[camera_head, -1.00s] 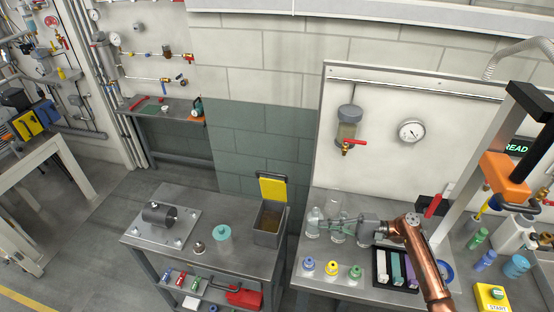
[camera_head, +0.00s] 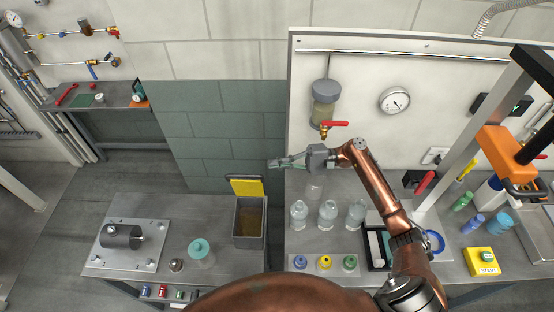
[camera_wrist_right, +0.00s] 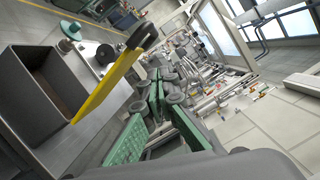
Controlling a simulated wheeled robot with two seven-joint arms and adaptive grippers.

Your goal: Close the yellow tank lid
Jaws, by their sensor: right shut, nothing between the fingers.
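The grey metal tank (camera_head: 249,228) stands open on the left bench, with brown contents showing inside. Its yellow lid (camera_head: 247,187) is raised, standing up at the tank's back edge. In the right wrist view the lid (camera_wrist_right: 104,88) is a slanted yellow plate with a dark end, beside the open tank (camera_wrist_right: 38,95). My right gripper (camera_head: 271,163) is shut and empty, a little above and right of the lid in the head view. Its green fingers show low in the wrist view (camera_wrist_right: 160,95), apart from the lid in the picture. My left gripper is out of view.
A teal-lidded jar (camera_head: 200,250) and a plate with a dark cylinder (camera_head: 122,238) stand left of the tank. Several clear bottles (camera_head: 327,215) and small coloured-capped vials (camera_head: 324,262) stand on the right bench. A red-handled valve (camera_head: 333,124) hangs on the wall panel.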

